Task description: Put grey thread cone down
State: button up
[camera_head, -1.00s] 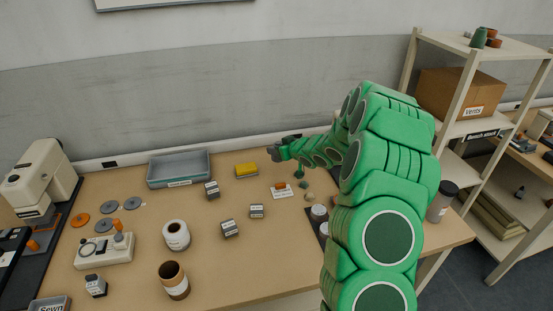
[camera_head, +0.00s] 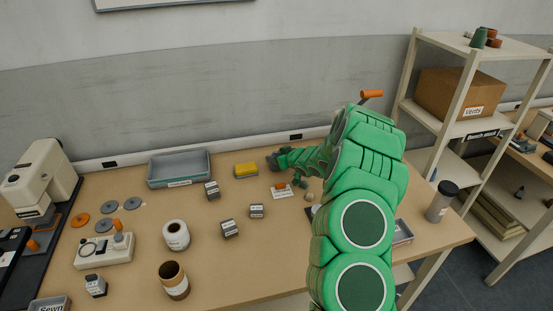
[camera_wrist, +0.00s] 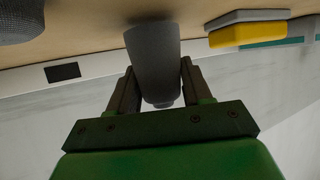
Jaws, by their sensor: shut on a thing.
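The grey thread cone (camera_wrist: 153,52) stands between the two fingers of my gripper (camera_wrist: 154,88) in the wrist view. The fingers are shut on it, around its narrower end. Its wider end points toward the wooden table (camera_wrist: 95,30); I cannot tell whether it touches. In the head view my gripper (camera_head: 273,161) is low at the back of the table, right of the yellow block (camera_head: 246,170). There the cone is too small and covered to tell apart from the gripper.
A grey tray (camera_head: 179,168) stands left of the yellow block. The wall is close behind. A dark rounded thing (camera_wrist: 20,20) shows in the wrist view.

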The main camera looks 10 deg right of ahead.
jog(key=shift+f, duration=0.3)
jog(key=o, duration=1.1)
jog(key=shift+f, duration=0.15)
jog(key=shift+s+d+r, duration=0.1)
jog(key=shift+r, duration=0.1)
jog(key=v, duration=0.9)
jog(key=shift+s+d+r, duration=0.15)
jog(key=shift+s+r, duration=0.05)
jog(key=shift+s, duration=0.05)
jog(key=shift+v, duration=1.05)
